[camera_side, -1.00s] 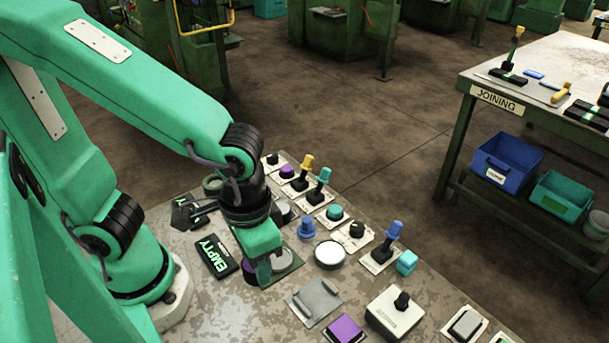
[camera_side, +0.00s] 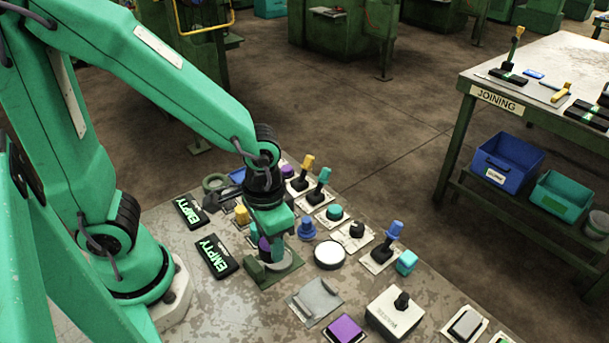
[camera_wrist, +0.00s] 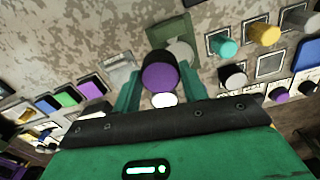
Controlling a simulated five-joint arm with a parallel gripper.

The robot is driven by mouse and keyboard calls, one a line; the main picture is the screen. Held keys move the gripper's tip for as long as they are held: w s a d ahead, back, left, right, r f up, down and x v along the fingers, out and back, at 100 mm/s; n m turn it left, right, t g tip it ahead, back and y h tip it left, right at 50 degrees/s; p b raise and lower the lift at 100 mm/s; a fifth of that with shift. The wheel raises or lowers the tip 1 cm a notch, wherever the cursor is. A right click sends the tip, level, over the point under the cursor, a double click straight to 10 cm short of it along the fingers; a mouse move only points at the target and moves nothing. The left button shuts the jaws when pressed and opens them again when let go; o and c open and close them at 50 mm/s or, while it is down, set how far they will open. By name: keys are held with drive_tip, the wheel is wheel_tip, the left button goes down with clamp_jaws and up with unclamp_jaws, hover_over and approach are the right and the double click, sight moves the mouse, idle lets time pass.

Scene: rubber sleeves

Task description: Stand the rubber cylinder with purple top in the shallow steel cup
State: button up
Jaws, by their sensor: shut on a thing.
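The rubber cylinder with the purple top (camera_side: 264,244) is between the fingers of my gripper (camera_side: 266,238), which is shut on it. In the wrist view its purple end (camera_wrist: 160,77) faces the camera, with the dark side running away from it. The shallow steel cup (camera_side: 280,265) is on a green base (camera_side: 293,265), directly below my gripper in the side view. In the wrist view the cup (camera_wrist: 184,52) shows partly behind the cylinder. The cylinder's lower end is hidden, so I cannot tell whether it touches the cup.
A white round disc (camera_side: 330,254) and a blue knob (camera_side: 306,230) stand close to the right of the cup. Several levers and knobs line the back. Black EMPTY signs (camera_side: 215,257) lie at left. A grey plate (camera_side: 314,301) and purple block (camera_side: 345,329) are in front.

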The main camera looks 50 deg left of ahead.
drive_tip(key=shift+w+a+f, duration=1.15)
drive_tip(key=shift+w+a, duration=0.1)
drive_tip(key=shift+w, duration=0.2)
drive_tip(key=shift+f, duration=0.1)
drive_tip(key=shift+f, duration=1.9)
drive_tip(key=shift+f, duration=0.15)
drive_tip(key=o, duration=1)
drive_tip(key=shift+c, duration=0.2)
wheel_tip(320, 180, up, 12)
